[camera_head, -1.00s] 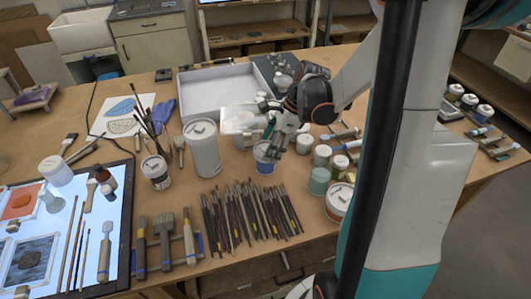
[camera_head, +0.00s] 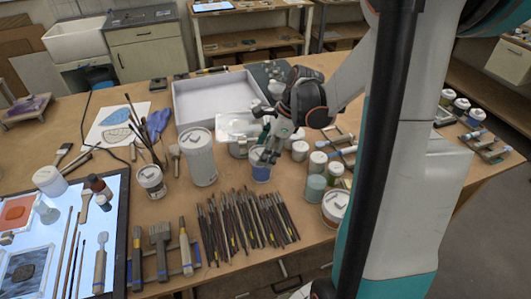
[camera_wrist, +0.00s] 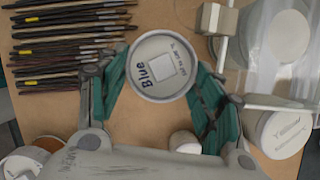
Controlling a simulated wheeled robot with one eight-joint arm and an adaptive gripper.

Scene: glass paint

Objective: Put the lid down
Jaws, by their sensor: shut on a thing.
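A round pale lid marked "Blue" (camera_wrist: 180,48) with a white square on top lies between the fingers in the wrist view. My gripper (camera_wrist: 162,72) is shut on the lid, a teal finger pad at each side of its rim. In the head view, my gripper (camera_head: 269,153) is at the top of a small blue paint pot (camera_head: 261,172). The fingers partly hide the pot's top. I cannot tell whether the lid rests on the pot or is just above it.
A tall white can (camera_head: 200,160) stands left of the pot, and several small jars (camera_head: 315,187) stand right. Many brushes (camera_head: 245,222) lie in front. A white tray (camera_head: 213,97) and a clear container (camera_head: 238,127) are behind. A light panel (camera_head: 117,215) lies at left.

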